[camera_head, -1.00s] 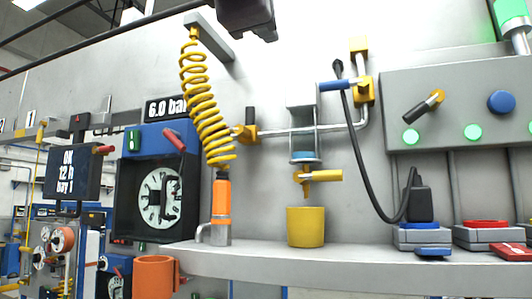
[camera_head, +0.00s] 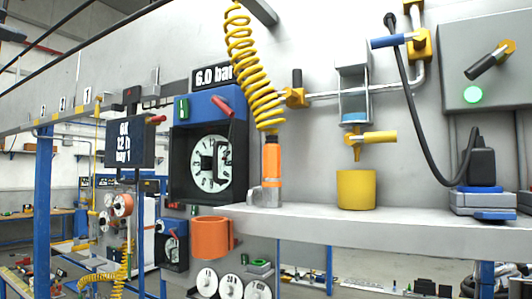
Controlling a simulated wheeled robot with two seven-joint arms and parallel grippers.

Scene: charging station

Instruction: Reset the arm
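Neither of my grippers can be made out in the head view, and no arm of mine is clearly visible. The view looks at the charging station: a grey shelf (camera_head: 300,222) against a pale wall. On it stand an orange tool (camera_head: 273,165) under a yellow coiled hose (camera_head: 252,70), and a yellow cup (camera_head: 356,189) below a yellow tap (camera_head: 372,138). A black plug (camera_head: 482,165) with a dark cable sits on a blue and grey base (camera_head: 484,203) at the right.
A blue and black gauge box (camera_head: 207,150) hangs left of the shelf, with an orange cup (camera_head: 211,238) below it. A grey panel (camera_head: 480,60) with a green light is at the upper right. A blue post (camera_head: 44,210) and another bench stand at the left.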

